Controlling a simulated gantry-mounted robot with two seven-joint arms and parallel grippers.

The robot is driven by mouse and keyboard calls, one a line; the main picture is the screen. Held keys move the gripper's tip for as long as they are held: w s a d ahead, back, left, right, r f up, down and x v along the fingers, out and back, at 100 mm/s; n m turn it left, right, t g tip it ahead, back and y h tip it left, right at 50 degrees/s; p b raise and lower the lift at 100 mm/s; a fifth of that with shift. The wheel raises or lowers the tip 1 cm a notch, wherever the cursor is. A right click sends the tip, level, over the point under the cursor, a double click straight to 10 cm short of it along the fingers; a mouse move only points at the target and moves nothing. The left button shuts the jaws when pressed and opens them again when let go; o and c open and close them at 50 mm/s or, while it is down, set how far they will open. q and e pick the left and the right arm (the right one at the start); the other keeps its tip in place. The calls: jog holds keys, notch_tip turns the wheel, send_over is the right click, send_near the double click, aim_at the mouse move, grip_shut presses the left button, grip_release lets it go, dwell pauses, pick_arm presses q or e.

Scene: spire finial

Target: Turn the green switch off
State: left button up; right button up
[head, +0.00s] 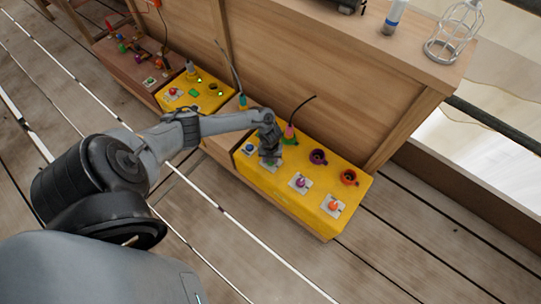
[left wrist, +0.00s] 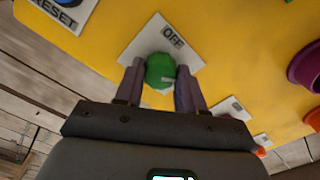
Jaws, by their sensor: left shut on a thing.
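The green switch (left wrist: 160,70) sits on a white plate (left wrist: 137,48) marked OFF on the yellow box (head: 273,190). My left gripper (left wrist: 160,80) is shut on the green switch, with one finger on each side of it. In the head view my left gripper (head: 270,157) is over that plate and hides most of the switch. The OFF word shows just beyond the switch in the left wrist view. My right gripper is in neither view.
A blue RESET button (head: 249,149) is left of the gripper; a purple switch (head: 300,182) and an orange switch (head: 333,206) are to its right. Behind are a purple socket (head: 318,156), an orange socket (head: 348,177) and a plug with a black cable (head: 290,131). A wooden wall stands behind.

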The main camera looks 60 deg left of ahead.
pick_arm(q)
jog(key=n+p, duration=0.2)
jog(key=n, duration=0.1)
jog(key=shift+r+n, duration=0.15)
jog(key=shift+n, duration=0.25)
jog(key=n+p, duration=0.2)
jog(key=shift+n, duration=0.3)
jog(key=n+p, duration=0.1)
jog(key=n, duration=0.2)
jog(key=shift+n, duration=0.4)
jog(key=shift+n+p, duration=0.35)
jog(key=shift+n, duration=0.15)
jog(key=o, duration=1)
jog(key=shift+o, duration=0.2)
